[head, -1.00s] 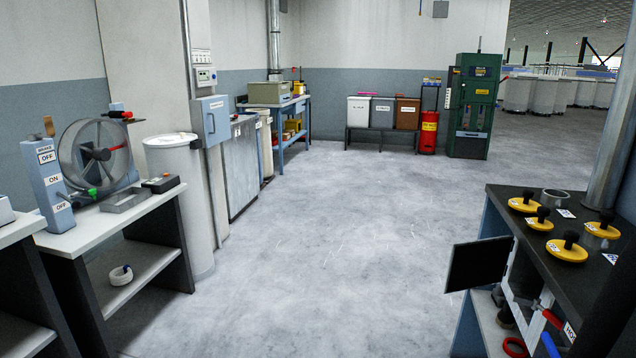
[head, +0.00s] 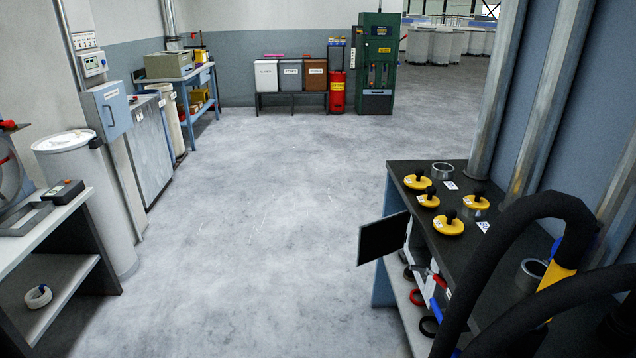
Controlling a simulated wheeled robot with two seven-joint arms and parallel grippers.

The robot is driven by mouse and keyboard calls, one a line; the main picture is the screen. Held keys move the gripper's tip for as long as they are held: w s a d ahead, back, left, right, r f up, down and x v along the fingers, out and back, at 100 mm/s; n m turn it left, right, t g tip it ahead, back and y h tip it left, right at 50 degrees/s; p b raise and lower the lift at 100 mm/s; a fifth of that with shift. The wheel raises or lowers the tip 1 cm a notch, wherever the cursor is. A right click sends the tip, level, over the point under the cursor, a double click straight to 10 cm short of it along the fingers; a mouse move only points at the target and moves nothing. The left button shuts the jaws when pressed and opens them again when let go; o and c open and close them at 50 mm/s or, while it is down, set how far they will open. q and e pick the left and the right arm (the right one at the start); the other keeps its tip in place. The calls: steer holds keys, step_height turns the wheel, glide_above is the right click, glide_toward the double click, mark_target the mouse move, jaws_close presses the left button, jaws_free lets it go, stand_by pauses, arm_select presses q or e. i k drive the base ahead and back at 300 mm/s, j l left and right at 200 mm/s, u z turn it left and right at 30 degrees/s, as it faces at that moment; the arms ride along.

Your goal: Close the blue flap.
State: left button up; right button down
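No part that I can surely call the blue flap shows in the head view. A light blue wall box (head: 108,110) with a handle and label hangs at the left; its front looks shut. A dark square panel (head: 383,238) stands out from the left side of the black-topped bench (head: 408,174) at the right; it looks black, not blue. A small blue piece (head: 456,352) shows low at the bench, partly hidden behind a black hose (head: 480,255), near a red handle (head: 439,280). Neither of my grippers is in view.
Several yellow discs with black knobs (head: 449,225) and a metal ring (head: 442,171) sit on the bench. Pipes (head: 545,100) rise behind it. A white-topped table (head: 60,215) and a white drum (head: 90,190) stand left. The grey floor (head: 260,220) between is clear.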

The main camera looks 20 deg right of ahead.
mark_target(556, 244)
steer(key=z, duration=1.25)
